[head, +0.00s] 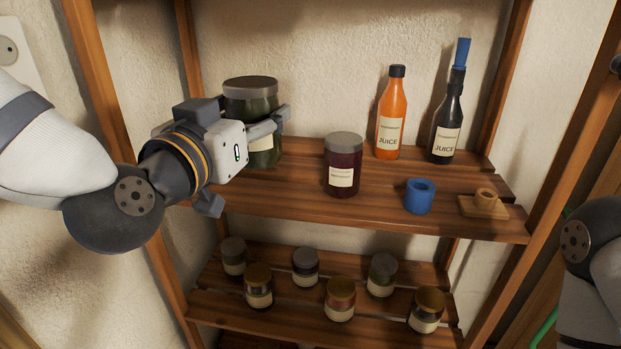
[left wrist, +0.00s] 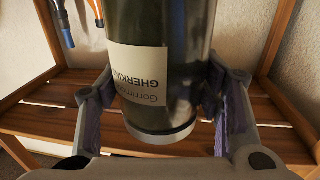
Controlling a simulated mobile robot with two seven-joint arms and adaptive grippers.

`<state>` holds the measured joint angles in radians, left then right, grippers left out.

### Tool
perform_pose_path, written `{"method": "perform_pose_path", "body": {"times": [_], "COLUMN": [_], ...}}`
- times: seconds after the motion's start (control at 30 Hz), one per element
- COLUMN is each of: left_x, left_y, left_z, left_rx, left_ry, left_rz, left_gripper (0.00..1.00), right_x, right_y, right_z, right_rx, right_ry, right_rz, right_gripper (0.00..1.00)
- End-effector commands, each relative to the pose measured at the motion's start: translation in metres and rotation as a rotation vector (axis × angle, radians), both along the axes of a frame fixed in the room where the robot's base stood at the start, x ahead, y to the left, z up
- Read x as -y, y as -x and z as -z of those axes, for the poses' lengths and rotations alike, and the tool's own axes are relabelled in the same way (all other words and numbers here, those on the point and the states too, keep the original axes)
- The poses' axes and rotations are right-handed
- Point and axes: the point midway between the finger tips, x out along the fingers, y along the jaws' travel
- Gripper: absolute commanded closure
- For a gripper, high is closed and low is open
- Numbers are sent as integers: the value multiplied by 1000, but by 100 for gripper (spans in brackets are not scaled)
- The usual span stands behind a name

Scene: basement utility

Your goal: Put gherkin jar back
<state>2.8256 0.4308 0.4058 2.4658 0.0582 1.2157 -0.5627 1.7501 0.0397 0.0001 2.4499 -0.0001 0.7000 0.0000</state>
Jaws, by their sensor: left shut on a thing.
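The gherkin jar (head: 252,97) is large and dark green with a grey lid, at the left of the upper shelf (head: 290,190). Its pale label, reading GHERKIN, shows upside down on the jar in the left wrist view (left wrist: 185,45). My left gripper (head: 247,158) is shut on the jar, with one finger on each side of it. In the head view the gripper covers part of the jar's lower left. The jar looks upright; I cannot tell whether its base touches the boards. My right arm shows at the right edge, its gripper out of view.
A dark purple jar (head: 342,170) stands just right of the gherkin jar. An orange juice bottle (head: 389,120), a dark bottle (head: 446,125), a blue cup (head: 419,197) and a small wooden piece (head: 484,206) are farther right. Several small jars (head: 340,300) fill the lower shelf.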

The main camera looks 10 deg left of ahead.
Motion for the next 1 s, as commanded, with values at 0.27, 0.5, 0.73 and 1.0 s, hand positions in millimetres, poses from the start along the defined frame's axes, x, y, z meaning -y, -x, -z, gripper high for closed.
{"method": "perform_pose_path", "body": {"times": [0.27, 0.5, 0.73, 1.0], "left_x": [-14, -21, -23, -23], "left_y": [-79, -122, -137, -135], "left_z": [41, 90, 109, 128], "left_rx": [-8, -11, -6, 4], "left_ry": [3, 0, 0, 1], "left_rz": [-6, -4, -3, -2], "left_gripper": [85, 85, 85, 85], "right_x": [0, 0, 0, 0], "right_y": [8, 31, 37, 41], "right_z": [7, 28, 35, 38], "right_rx": [-31, -113, -136, -148], "right_ry": [0, 0, 0, 0], "right_rz": [0, 0, 0, 0], "right_gripper": [60, 60, 60, 60]}}
